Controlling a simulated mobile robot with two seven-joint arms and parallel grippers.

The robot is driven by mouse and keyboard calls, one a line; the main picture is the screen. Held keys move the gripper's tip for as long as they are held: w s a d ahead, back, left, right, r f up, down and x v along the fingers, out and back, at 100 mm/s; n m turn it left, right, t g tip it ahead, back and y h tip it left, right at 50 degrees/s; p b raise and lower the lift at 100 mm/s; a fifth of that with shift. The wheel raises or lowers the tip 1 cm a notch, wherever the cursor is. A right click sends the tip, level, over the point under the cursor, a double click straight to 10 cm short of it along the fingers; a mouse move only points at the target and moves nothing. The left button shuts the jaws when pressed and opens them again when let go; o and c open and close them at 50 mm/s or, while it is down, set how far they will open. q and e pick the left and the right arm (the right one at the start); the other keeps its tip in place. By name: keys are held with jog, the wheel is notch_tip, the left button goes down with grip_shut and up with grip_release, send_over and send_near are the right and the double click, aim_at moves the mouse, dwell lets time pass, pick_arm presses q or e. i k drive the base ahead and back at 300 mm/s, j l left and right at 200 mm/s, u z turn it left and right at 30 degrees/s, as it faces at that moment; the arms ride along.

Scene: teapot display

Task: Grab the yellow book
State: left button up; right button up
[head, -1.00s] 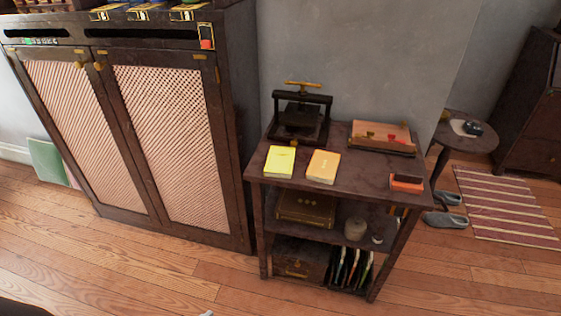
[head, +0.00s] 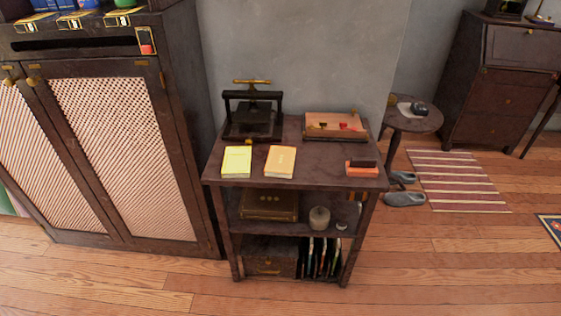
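The yellow book (head: 237,161) lies flat on the top of a dark wooden shelf table (head: 325,180), near its front left corner. An orange-tan book (head: 280,162) lies just to its right, with a small gap between them. A black book press (head: 253,116) with a brass handle stands behind the yellow book. Neither of my grippers shows in the head view.
A tray with small red items (head: 335,126) and an orange-and-dark block (head: 362,169) share the tabletop. A large cabinet (head: 184,130) stands close on the left. A round side table (head: 412,119) and slippers (head: 404,199) are to the right. The wooden floor in front is clear.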

aim_at(237, 160)
jog(key=i+j+z, duration=0.1)
jog(key=i+z, duration=0.15)
jog(key=i, duration=0.25)
jog(key=i+j+z, duration=0.2)
jog(key=i, duration=0.25)
